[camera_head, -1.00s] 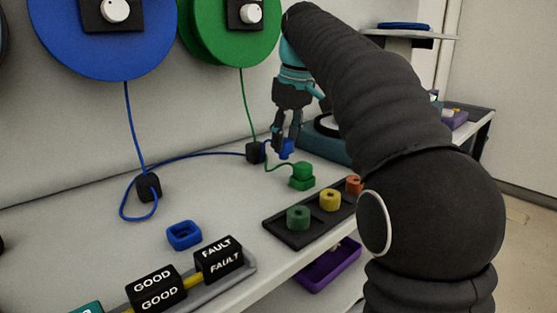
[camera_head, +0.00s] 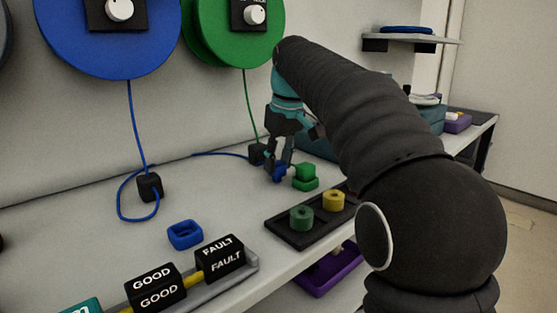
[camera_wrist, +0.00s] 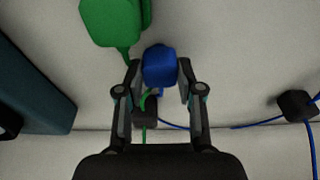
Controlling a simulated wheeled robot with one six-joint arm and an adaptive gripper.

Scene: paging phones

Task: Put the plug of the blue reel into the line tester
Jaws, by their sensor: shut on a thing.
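The blue plug (camera_head: 279,174) is between the fingers of my gripper (camera_head: 278,167), which is shut on it. In the wrist view the blue plug (camera_wrist: 160,66) sits between both fingertips (camera_wrist: 160,72). It is close to the bench top, just left of the green plug (camera_head: 305,172) in its green holder; I cannot tell whether it touches the bench. The blue reel (camera_head: 105,50) hangs on the wall, and its blue cable (camera_head: 134,125) runs down and along the bench. A teal box (camera_head: 316,148), possibly the line tester, is behind my arm and mostly hidden.
An empty blue holder (camera_head: 185,235) lies on the bench. A black tray (camera_head: 285,235) with coloured knobs is at the front edge. Black cable blocks (camera_head: 149,187) stand near the wall. GOOD and FAULT blocks (camera_head: 220,258) are at the front left. The bench's middle is clear.

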